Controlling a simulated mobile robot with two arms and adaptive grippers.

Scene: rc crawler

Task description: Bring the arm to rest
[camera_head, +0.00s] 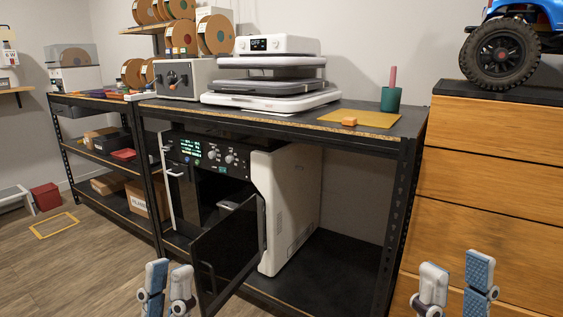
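My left gripper (168,284) is at the bottom of the head view, left of centre, with its two fingers pointing up. A small gap shows between the fingers and nothing is between them. It is in front of the shelf, left of the open dark door (229,255) of the white and black machine (290,205). My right gripper (452,280) is at the bottom right, in front of the wooden drawers. Its two fingers are spread apart and empty. Neither gripper visibly holds anything. Most of both arms is out of view.
The machine's door stands open toward me. Above it, the bench (290,119) carries a white press (270,75), a yellow mat (372,117), an orange block (349,121) and a green cup (391,99). A blue crawler (508,45) stands on the wooden drawers (495,135).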

